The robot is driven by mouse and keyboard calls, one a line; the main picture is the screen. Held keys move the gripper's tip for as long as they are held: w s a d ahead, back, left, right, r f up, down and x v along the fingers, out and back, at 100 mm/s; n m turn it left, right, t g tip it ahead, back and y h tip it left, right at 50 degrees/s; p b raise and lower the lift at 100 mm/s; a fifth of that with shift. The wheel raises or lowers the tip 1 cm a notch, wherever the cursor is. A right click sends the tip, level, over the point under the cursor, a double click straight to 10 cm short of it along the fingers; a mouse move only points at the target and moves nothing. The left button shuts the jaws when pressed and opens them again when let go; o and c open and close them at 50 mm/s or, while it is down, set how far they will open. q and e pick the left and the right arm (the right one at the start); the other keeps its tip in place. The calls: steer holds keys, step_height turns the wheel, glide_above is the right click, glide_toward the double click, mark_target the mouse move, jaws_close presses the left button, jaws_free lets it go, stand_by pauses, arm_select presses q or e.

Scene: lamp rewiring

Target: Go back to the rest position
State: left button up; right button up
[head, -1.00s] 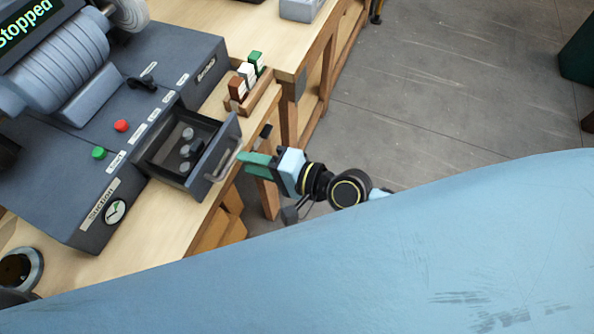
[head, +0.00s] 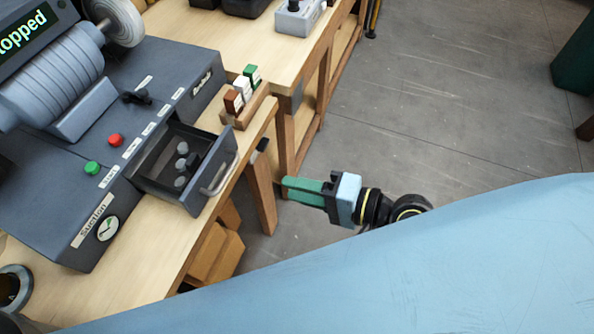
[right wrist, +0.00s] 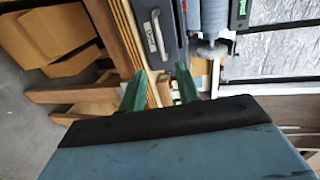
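My right gripper (head: 288,190) has green fingers and a pale blue body. It is in free air over the floor, to the right of the drawer handle (head: 219,176) and clear of it. In the right wrist view its green fingers (right wrist: 160,88) stand apart with nothing between them, so it is open. My left gripper is not in view. The drawer (head: 205,180) of the dark grey machine stands open, with several small grey round parts (head: 182,164) inside.
The wooden bench (head: 135,258) carries the machine (head: 120,105), whose display reads "Stopped". A small wooden rack (head: 243,108) holds brown, white and green blocks. Cardboard boxes (right wrist: 50,40) sit under the bench. The grey floor (head: 440,90) to the right is open.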

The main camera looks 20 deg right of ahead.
steer(key=shift+f, duration=0.1)
steer(key=d+f+n+g+h, duration=0.1)
steer(key=d+f+h, duration=0.25)
steer(key=f, duration=0.65)
steer(key=s+d+f+n+h+b, duration=0.15)
steer(key=d+f, duration=0.35)
steer(key=f, duration=0.5)
steer(key=d+f+n+g+h, duration=0.1)
steer(key=d+f+h, duration=0.35)
steer(key=f, duration=0.55)
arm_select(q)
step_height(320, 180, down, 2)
arm_select(e)
steer(key=s+d+f+n+g+h, duration=0.1)
steer(key=s+f+n+g, duration=0.2)
steer(key=s+f, duration=0.6)
steer(key=s+f+n+g+h, duration=0.1)
steer(key=s+f+n+g, duration=0.3)
steer(key=s+f, duration=0.5)
steer(key=s, duration=0.6)
steer(key=shift+s+d+f, duration=0.2)
steer(key=shift+s+d, duration=0.1)
steer(key=shift+d, duration=0.1)
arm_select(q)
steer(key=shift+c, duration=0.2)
arm_select(e)
steer(key=shift+h, duration=0.25)
